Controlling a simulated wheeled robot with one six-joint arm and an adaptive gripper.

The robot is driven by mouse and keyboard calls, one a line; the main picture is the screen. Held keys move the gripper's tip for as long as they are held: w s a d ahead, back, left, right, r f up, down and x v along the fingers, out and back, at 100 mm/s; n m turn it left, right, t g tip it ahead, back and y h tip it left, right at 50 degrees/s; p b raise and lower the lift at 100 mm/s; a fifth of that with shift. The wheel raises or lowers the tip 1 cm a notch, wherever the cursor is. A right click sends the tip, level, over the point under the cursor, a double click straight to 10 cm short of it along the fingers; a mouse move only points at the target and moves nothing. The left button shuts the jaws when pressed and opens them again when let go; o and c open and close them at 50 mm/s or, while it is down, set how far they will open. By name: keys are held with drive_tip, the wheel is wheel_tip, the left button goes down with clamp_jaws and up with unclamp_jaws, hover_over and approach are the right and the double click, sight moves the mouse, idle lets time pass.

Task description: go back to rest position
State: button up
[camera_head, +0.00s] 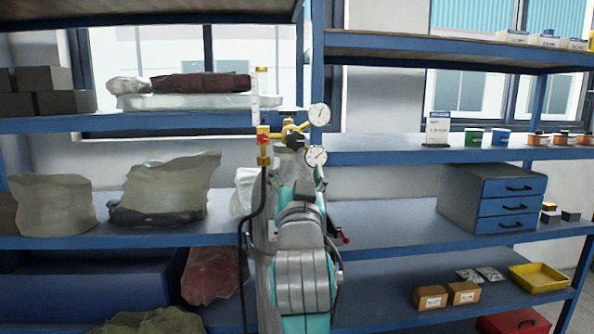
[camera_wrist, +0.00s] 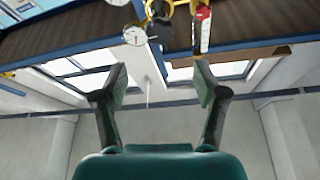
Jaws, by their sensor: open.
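My gripper (camera_wrist: 162,82) shows in the wrist view with its two dark green fingers spread apart. Nothing is between them; a pale wall and a window frame show through the gap. In the head view my teal and grey arm rises in the middle, and I cannot make out the fingertips there. A brass regulator (camera_head: 289,132) with two round white gauges (camera_head: 319,114) stands just above and behind the arm. In the wrist view a gauge (camera_wrist: 136,36) and a red-topped clear tube (camera_wrist: 202,30) appear beyond the fingertips, apart from them as far as I can tell.
A grey gas cylinder (camera_head: 265,285), partly hidden, stands behind my arm with a black hose beside it. Blue shelves (camera_head: 400,236) flank it, holding wrapped bags (camera_head: 170,185) at left and a drawer cabinet (camera_head: 508,204), small boxes and a yellow tray (camera_head: 538,278) at right.

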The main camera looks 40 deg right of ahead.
idle(0.3)
drive_tip(key=s+a+f+n+y, duration=0.1)
drive_tip(key=a+f+n+y, duration=0.15)
drive_tip(key=f, duration=0.75)
drive_tip(key=s+a+f+n+t+y, duration=0.1)
drive_tip(key=a+f+n+y, duration=0.2)
drive_tip(key=f, duration=0.7)
drive_tip(key=s+a+f+n+y, duration=0.15)
drive_tip(key=a+f, duration=0.25)
drive_tip(key=f, duration=0.6)
drive_tip(key=s+a+f+n+g+y, duration=0.1)
drive_tip(key=s+a+f+n+y, duration=0.2)
drive_tip(key=s+f, duration=0.65)
drive_tip(key=s+a+f+g+y, duration=0.1)
drive_tip(key=s+a+f+y, duration=0.3)
drive_tip(key=s+f, duration=0.55)
drive_tip(key=s+a+g, duration=0.1)
drive_tip(key=s+a, duration=0.2)
drive_tip(key=s, duration=1.5)
drive_tip(key=shift+s+g, duration=0.3)
drive_tip(key=shift+f, duration=0.1)
